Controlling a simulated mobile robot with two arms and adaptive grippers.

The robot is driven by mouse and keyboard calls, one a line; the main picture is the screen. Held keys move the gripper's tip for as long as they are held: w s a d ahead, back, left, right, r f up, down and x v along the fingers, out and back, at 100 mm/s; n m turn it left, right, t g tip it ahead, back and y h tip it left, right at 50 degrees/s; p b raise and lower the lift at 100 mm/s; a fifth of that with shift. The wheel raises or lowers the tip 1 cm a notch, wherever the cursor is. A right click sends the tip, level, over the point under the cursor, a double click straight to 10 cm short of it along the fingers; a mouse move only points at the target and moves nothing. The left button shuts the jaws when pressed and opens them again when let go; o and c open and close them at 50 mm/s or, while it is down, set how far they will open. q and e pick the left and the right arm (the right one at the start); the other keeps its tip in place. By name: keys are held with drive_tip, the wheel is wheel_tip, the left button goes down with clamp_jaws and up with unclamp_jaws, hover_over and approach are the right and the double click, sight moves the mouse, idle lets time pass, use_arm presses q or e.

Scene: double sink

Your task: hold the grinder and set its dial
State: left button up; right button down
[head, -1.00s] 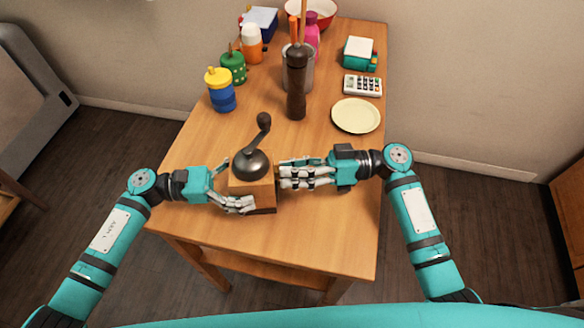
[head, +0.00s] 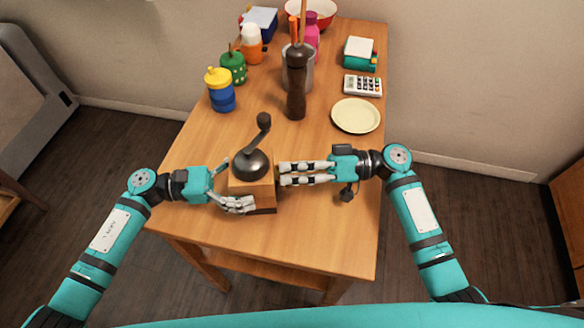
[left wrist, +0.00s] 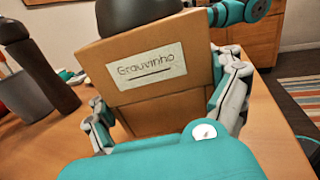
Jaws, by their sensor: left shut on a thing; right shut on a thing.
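The grinder (head: 262,190) is a wooden box with a dark metal dome and a crank handle, upright near the table's front. My left gripper (head: 232,190) is shut on its wooden body from the left. In the left wrist view, the fingers lie along both sides of the grinder (left wrist: 165,105), whose face bears a handwritten label (left wrist: 147,70). My right gripper (head: 282,174) reaches in from the right, its fingertips at the grinder's right side, shut on what appears to be the dial. The dial is hidden by the fingers, so its setting cannot be seen.
A dark pepper mill (head: 296,90) stands behind the grinder, before a grey utensil pot (head: 309,75). A cream plate (head: 356,116) and calculator (head: 362,85) lie at right. A blue, yellow-lidded cup (head: 221,92) stands at left.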

drive_tip(key=c, duration=1)
unclamp_jaws()
drive_tip(key=d, duration=1.2)
drive_tip(key=shift+w, duration=0.1)
use_arm(q)
drive_tip(key=o, duration=1)
